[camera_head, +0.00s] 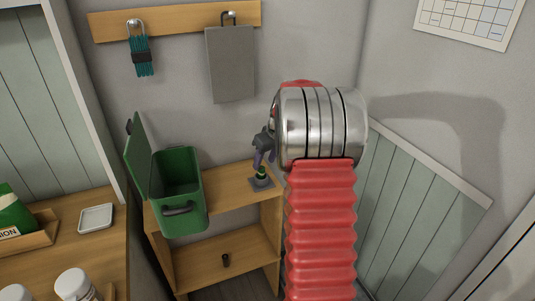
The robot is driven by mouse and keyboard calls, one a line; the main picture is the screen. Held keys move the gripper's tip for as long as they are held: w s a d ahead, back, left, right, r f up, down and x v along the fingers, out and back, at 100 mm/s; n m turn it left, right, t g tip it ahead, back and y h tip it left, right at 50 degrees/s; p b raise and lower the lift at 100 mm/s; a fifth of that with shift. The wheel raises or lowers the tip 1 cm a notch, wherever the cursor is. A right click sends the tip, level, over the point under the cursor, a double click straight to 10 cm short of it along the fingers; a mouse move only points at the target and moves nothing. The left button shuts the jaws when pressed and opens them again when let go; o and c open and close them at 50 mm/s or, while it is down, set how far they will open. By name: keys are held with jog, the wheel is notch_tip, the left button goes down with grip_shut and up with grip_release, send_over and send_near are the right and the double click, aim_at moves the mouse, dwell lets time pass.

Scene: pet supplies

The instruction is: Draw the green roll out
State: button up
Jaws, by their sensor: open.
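A small green roll (262,172) stands upright on a dark grey base (262,185) on the top board of the wooden shelf.
A green bin (182,212) with its lid raised stands left of the roll on the wooden shelf (232,188). A counter with a white tray (96,217) is at left.

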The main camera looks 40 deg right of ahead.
aim_at(262, 168)
jog(key=shift+x, duration=2.25)
jog(key=shift+c, duration=0.4)
grip_shut()
jog(key=shift+r, duration=0.1)
jog(key=shift+r, duration=0.1)
jog(key=shift+r, duration=2.85)
